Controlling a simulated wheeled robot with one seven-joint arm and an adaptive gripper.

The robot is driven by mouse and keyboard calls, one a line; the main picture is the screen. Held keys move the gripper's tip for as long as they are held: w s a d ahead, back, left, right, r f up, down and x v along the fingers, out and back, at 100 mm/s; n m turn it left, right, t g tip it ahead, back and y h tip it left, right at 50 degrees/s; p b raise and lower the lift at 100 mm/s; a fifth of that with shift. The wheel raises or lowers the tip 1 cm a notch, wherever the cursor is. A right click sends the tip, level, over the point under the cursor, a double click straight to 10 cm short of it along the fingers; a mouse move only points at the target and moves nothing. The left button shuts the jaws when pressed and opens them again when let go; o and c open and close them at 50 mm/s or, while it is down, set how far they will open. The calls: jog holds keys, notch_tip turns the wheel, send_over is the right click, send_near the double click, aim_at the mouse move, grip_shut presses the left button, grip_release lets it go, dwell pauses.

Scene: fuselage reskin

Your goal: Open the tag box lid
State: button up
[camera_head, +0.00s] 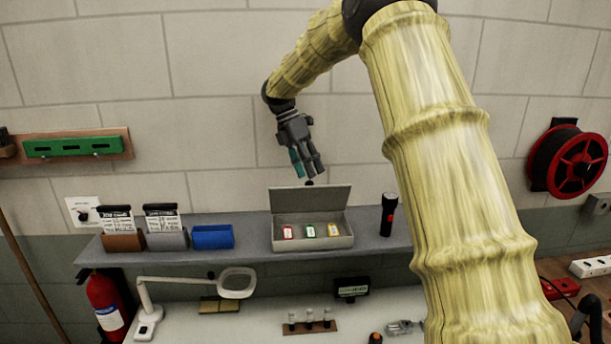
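The tag box (345,242) is a grey box on the wall shelf. Its lid (300,199) stands raised at the back, and the inside is in view. A red tag (288,232), a green tag (310,231) and a yellow tag (333,229) lie inside. My gripper (308,176) points down just above or behind the raised lid's top edge. The fingertips look close to the lid, but I cannot tell whether they touch it. The fingers seem near each other, and their gap is too small to judge. I see nothing held.
On the shelf (262,242), two card holders (124,242) and a blue bin (212,237) stand left of the box. A black flashlight (388,214) stands to its right. A magnifier lamp (236,283) is on the bench below.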

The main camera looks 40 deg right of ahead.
notch_tip(320, 180, up, 8)
jog(key=a, duration=0.2)
dwell(0.7)
